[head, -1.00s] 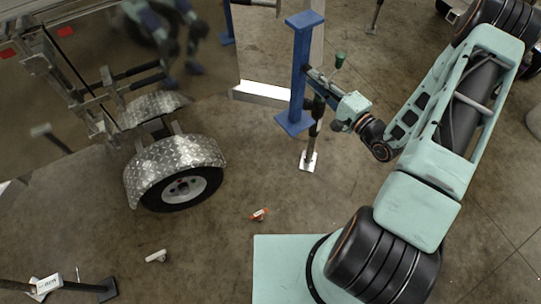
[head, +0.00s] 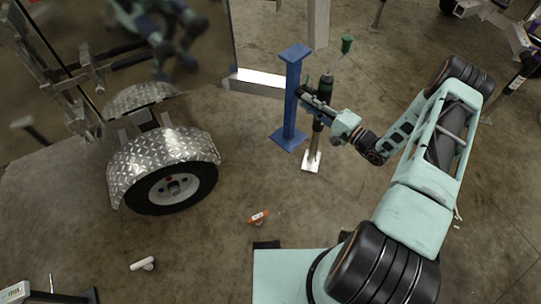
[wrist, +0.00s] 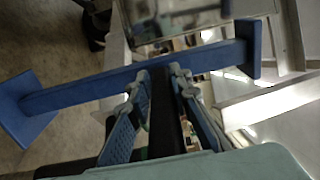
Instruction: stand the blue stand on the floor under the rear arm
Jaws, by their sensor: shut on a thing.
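The blue stand (head: 291,95) is a square post with a flat plate at each end, and it is upright in the head view. I cannot tell whether the stand's bottom plate touches the floor.
A jack with a green handle (head: 346,45) and a pale foot plate (head: 312,161) stands close to the right of the stand. The trailer wheel (head: 176,188) under a chequered fender is at left.

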